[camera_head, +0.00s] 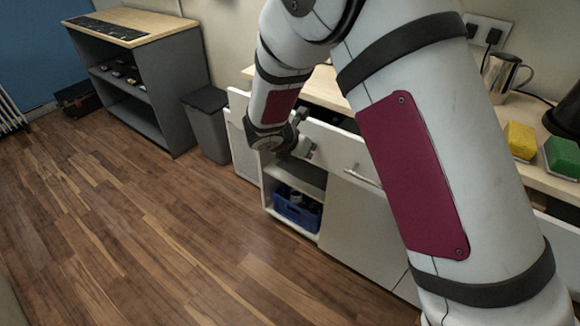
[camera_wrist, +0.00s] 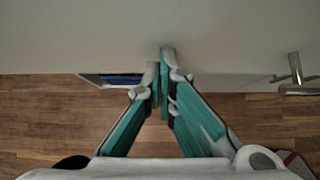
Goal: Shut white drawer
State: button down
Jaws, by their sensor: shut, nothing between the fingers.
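The white drawer (camera_head: 338,150) is in the cabinet under the wooden counter, partly hidden by my arm in the head view. A dark gap shows behind the top of its front, so it stands partly out. Its metal bar handle (camera_head: 362,178) is on the front, and a handle also shows at the right in the wrist view (camera_wrist: 293,75). My gripper (camera_head: 306,148) is at the drawer front, left of the handle. In the wrist view my gripper (camera_wrist: 162,65) is shut and empty, its fingertips at the pale front (camera_wrist: 80,35). I cannot tell whether they touch it.
Below the drawer, a blue crate (camera_head: 298,209) sits in an open shelf bay. A grey bin (camera_head: 207,125) and a grey shelf unit (camera_head: 150,85) stand at the left. A yellow sponge (camera_head: 521,140), green sponge (camera_head: 562,156) and metal kettle (camera_head: 503,75) are on the counter. The wooden floor at left is clear.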

jog(key=w+d, duration=0.1)
jog(key=w, duration=0.1)
jog(key=w+d, duration=0.3)
jog(key=w, duration=0.1)
jog(key=shift+w+d, duration=0.3)
jog(key=shift+d, duration=0.1)
jog(key=shift+w+d, duration=0.15)
jog(key=shift+w, duration=0.05)
jog(key=shift+d+r, duration=0.1)
